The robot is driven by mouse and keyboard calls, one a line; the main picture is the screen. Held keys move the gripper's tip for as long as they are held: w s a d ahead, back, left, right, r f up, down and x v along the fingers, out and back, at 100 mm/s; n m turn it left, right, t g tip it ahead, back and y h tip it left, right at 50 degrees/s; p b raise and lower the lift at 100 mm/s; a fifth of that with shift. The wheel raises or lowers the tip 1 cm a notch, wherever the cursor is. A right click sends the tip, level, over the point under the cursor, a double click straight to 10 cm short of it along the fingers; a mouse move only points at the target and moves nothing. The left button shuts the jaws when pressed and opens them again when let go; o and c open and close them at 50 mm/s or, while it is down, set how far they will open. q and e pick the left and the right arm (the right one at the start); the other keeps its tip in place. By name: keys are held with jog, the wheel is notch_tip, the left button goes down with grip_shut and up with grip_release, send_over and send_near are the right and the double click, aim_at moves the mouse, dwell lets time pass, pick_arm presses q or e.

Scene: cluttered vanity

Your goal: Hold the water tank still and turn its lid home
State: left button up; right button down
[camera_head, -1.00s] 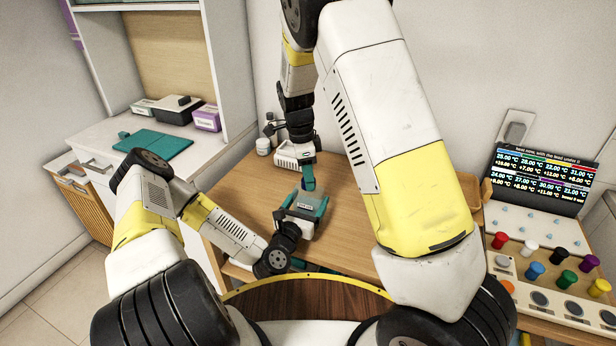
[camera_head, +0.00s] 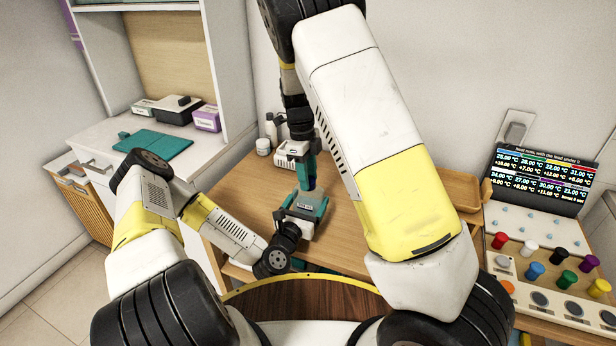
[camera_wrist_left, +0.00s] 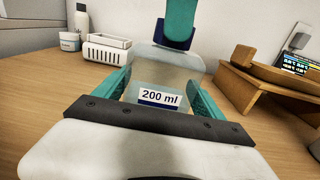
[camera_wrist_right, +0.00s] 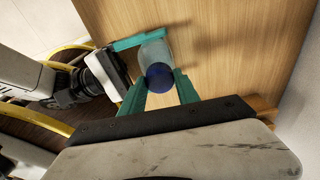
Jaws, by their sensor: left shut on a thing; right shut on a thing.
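The water tank is a translucent grey container with a "200 ml" label (camera_wrist_left: 160,97); its body (camera_wrist_left: 165,68) stands upright on the wooden table. My left gripper (camera_wrist_left: 160,90) is shut around its sides, one teal finger on each side. The dark blue round lid (camera_wrist_right: 160,77) is at the top of the tank (camera_wrist_right: 153,50). It also shows in the left wrist view (camera_wrist_left: 174,38), partly behind a finger. My right gripper (camera_wrist_right: 160,88) points down from above and is shut on the lid. It also shows in the head view (camera_head: 306,172). I cannot tell how tightly the lid sits.
A white slotted basket (camera_wrist_left: 106,52) and a white bottle (camera_wrist_left: 69,41) stand behind the tank. A wooden stand (camera_wrist_left: 248,84) is to its right. A control panel with coloured knobs (camera_head: 535,271) and a display (camera_head: 541,180) stand at the right. The wooden table (camera_head: 345,215) around the tank is mostly clear.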

pick_arm(q)
jog(key=shift+a, duration=0.1)
pick_arm(e)
jog(key=m, duration=0.4)
jog(key=shift+d, duration=0.1)
pick_arm(q)
jog(key=shift+f, duration=0.1)
pick_arm(e)
jog(key=shift+m, duration=0.3)
jog(key=m, duration=0.4)
jog(key=shift+g+y, duration=0.3)
jog(key=shift+g, duration=0.1)
jog(key=shift+c, duration=1.6)
grip_release()
jog(key=shift+r, duration=3.5)
